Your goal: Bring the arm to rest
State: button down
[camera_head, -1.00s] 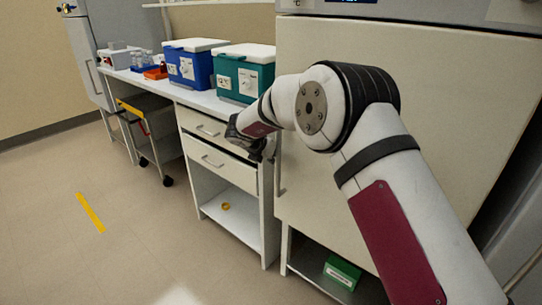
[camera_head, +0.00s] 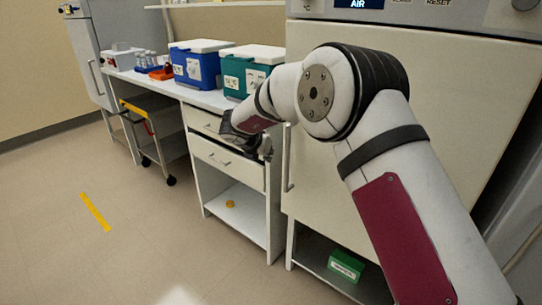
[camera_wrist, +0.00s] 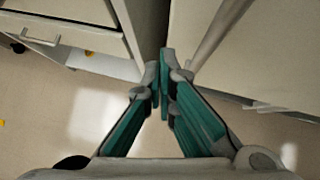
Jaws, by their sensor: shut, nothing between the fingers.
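My gripper (camera_wrist: 163,80) shows in the wrist view with its two green-lined fingers together and nothing between them. It points down toward the gap between the white drawer unit (camera_wrist: 60,17) and the large cabinet (camera_wrist: 240,45). In the head view my arm reaches forward from the lower right. Its wrist end is in front of the drawer unit (camera_head: 225,165), close to the upper drawer. The fingertips are mostly hidden there. I cannot tell from the head view whether the arm touches the drawer fronts.
A blue cooler (camera_head: 194,66) and a teal cooler (camera_head: 232,77) stand on the bench. A cart with a yellow handle (camera_head: 133,107) is further left. A green box (camera_head: 345,266) and a yellow ring (camera_head: 230,204) sit on low shelves. Open floor (camera_head: 120,250) lies at left.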

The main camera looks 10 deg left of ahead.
jog(key=s+d+r+n+t+y, duration=0.1)
jog(key=s+r+n+y, duration=0.2)
jog(key=r+n, duration=0.45)
jog(key=s+r+n+t+y, duration=0.2)
jog(key=s+r+n, duration=0.15)
jog(key=r, duration=0.75)
jog(key=s+d+r+n+t+y, duration=0.1)
jog(key=s+r+n+y, duration=0.15)
jog(key=r+n, duration=0.6)
jog(key=s+d+f+n+g+h, duration=0.3)
jog(key=s+d+n, duration=0.5)
jog(key=s, duration=0.8)
jog(key=s+d+f+n+g+p, duration=0.1)
jog(key=s+d+f+n+g, duration=0.35)
jog(key=s+d, duration=0.85)
jog(key=s+d+f+n+g+h, duration=0.2)
jog(key=s+d+f+n+g, duration=0.35)
jog(key=s, duration=1.35)
notch_tip(320, 180, up, 18)
jog(key=n+t+p, duration=0.2)
jog(key=t+p, duration=0.2)
jog(key=p, duration=1)
jog(key=shift+w+d+t+p, duration=0.3)
jog(key=shift+w+t, duration=0.05)
jog(key=shift+t, duration=0.05)
jog(key=shift+f, duration=0.1)
